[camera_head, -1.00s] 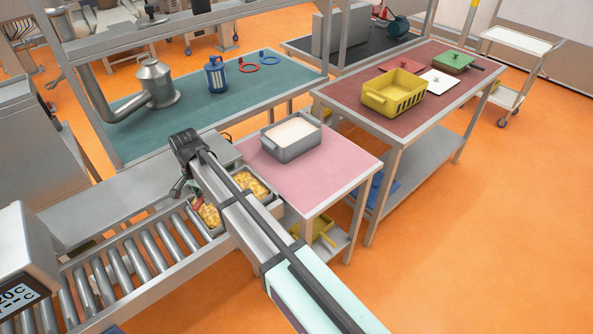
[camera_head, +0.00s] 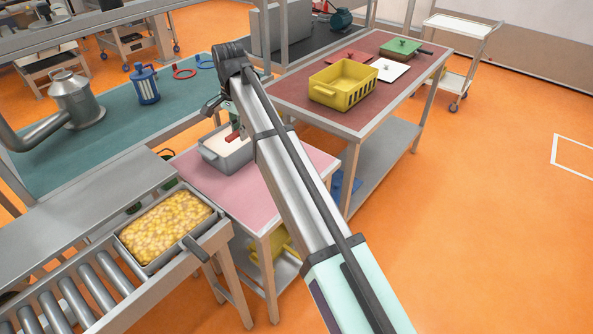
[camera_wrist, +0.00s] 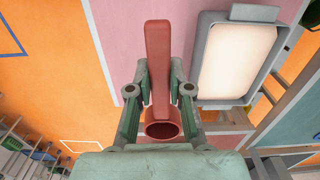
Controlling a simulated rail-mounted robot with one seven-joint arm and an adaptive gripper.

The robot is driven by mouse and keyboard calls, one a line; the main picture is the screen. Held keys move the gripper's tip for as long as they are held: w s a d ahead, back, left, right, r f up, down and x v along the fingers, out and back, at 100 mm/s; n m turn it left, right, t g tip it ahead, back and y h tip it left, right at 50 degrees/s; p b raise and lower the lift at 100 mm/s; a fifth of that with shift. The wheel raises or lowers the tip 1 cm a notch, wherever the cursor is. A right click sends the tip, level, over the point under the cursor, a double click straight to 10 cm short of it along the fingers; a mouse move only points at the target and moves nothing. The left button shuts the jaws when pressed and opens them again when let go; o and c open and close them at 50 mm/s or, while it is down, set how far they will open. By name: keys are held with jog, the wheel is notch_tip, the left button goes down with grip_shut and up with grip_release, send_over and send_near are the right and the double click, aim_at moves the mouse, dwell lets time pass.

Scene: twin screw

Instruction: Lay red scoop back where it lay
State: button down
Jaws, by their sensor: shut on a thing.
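My gripper (camera_wrist: 159,92) is shut on the red scoop (camera_wrist: 158,55). In the wrist view the scoop's long flat handle runs up between the fingers, and its round cup is at the lower end. The scoop (camera_head: 233,136) shows only in part in the head view, in front of the grey bin (camera_head: 231,162) with white contents. The bin stands on the pink-topped table (camera_head: 205,190). In the wrist view the scoop is over the pink surface (camera_wrist: 115,35), left of the bin (camera_wrist: 205,55). I cannot tell its height.
A grey pan (camera_head: 187,241) of yellow pieces sits at the end of the roller conveyor (camera_head: 88,295). A yellow crate (camera_head: 342,92) stands on the dark red table (camera_head: 285,95) behind. Bare pink tabletop shows beside and in front of the bin.

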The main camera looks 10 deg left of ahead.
jog(key=d, duration=0.2)
jog(key=p, duration=0.4)
send_over(254, 187)
notch_tip(254, 187, down, 16)
jog(key=shift+w+a+r, duration=0.1)
jog(key=shift+r, duration=0.15)
jog(key=shift+f+p, duration=0.7)
jog(key=shift+f, duration=1.6)
jog(key=shift+f, duration=0.1)
jog(key=c, duration=1.1)
grip_release()
notch_tip(254, 187, up, 12)
jog(key=b, duration=0.4)
